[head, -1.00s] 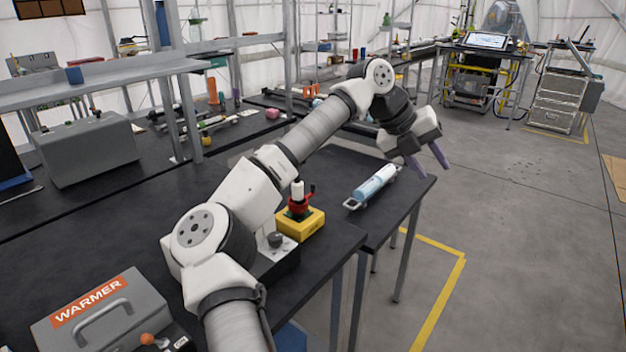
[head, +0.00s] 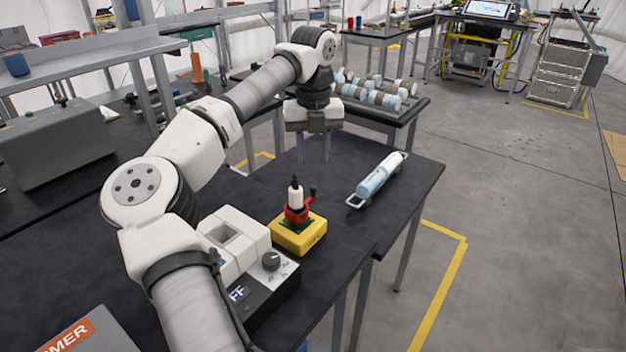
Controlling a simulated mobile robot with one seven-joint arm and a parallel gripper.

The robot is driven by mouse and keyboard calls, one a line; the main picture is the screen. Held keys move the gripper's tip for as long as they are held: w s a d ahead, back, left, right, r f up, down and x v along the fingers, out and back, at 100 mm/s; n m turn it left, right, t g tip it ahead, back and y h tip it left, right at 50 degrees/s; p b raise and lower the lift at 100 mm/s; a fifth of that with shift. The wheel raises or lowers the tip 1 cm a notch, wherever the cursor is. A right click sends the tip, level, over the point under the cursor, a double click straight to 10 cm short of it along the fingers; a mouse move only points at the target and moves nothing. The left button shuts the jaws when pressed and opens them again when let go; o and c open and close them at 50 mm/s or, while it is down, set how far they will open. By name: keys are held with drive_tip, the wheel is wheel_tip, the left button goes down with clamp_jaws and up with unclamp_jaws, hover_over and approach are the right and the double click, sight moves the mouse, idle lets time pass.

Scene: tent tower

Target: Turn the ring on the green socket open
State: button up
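The green socket (head: 290,225) sits on top of a yellow block (head: 300,238) on the black bench, and only a little of its green shows. A red ring (head: 298,213) with a small lever on its right side lies around it. A white cylinder with a dark tip (head: 295,194) stands upright in the ring. My gripper (head: 314,160) hangs above the bench behind the yellow block, pointing down. Its two purple fingers are apart with nothing seen between them. It does not touch the ring.
A clear and white tube on a holder (head: 378,182) lies right of the block. A white and black device with a knob (head: 252,262) stands to its left. A rack of blue and brown cylinders (head: 375,95) is behind. A grey warmer (head: 85,335) is at front left.

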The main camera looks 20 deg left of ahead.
sight(314, 187)
wheel_tip(314, 187, down, 9)
drive_tip(key=shift+r+p, duration=0.1)
drive_tip(key=shift+p, duration=0.7)
drive_tip(key=shift+w, duration=0.1)
clamp_jaws()
